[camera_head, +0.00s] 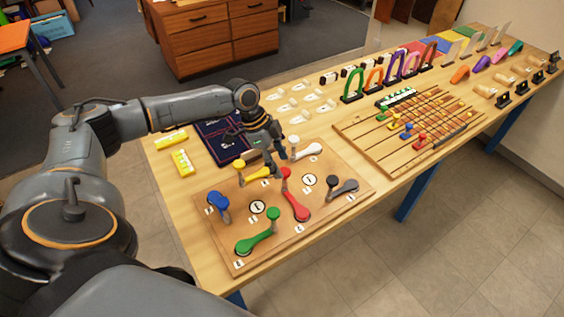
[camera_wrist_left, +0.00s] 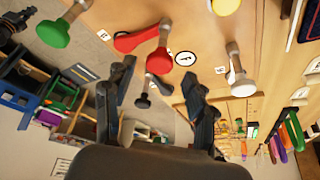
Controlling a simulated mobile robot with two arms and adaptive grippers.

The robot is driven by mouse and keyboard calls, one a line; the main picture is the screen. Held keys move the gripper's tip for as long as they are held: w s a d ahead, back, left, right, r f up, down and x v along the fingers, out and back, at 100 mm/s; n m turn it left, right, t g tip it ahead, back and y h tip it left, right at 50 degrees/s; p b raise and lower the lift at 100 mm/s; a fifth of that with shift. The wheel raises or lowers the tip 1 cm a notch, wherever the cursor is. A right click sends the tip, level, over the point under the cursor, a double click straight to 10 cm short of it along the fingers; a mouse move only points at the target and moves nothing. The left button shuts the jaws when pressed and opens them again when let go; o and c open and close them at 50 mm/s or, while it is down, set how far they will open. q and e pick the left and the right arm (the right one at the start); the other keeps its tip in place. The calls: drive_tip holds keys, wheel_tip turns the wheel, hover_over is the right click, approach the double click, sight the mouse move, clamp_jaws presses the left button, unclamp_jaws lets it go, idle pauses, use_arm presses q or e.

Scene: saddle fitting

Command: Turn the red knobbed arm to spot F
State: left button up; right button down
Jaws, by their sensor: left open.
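The red knobbed arm (camera_head: 295,205) lies on the wooden board (camera_head: 225,250), its wide end toward the front and its upright knob (camera_head: 286,173) at the back. My left gripper (camera_head: 275,158) is above the board, just behind the red knob. In the left wrist view, the red arm (camera_wrist_left: 140,38) shows beyond my left gripper (camera_wrist_left: 158,76). Its red knob (camera_wrist_left: 160,62) appears between the open fingertips; I cannot tell whether they touch it. The small spot labels are too small to read, so I cannot pick out spot F. My right gripper is not in view.
Close by on the board stand a yellow arm (camera_head: 257,173), white arm (camera_head: 308,151), grey arm (camera_head: 345,187), blue arm (camera_head: 220,205) and green arm (camera_head: 255,243). A wooden rack with coloured beads (camera_head: 400,130) is to the right.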

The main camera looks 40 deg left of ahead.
use_arm(q)
drive_tip(key=shift+d+f, duration=0.25)
drive_tip(key=shift+f, duration=0.2)
drive_tip(key=shift+d+f, duration=0.1)
drive_tip(key=shift+f, duration=0.4)
drive_tip(key=shift+w, duration=0.1)
drive_tip(key=c, duration=0.6)
clamp_jaws()
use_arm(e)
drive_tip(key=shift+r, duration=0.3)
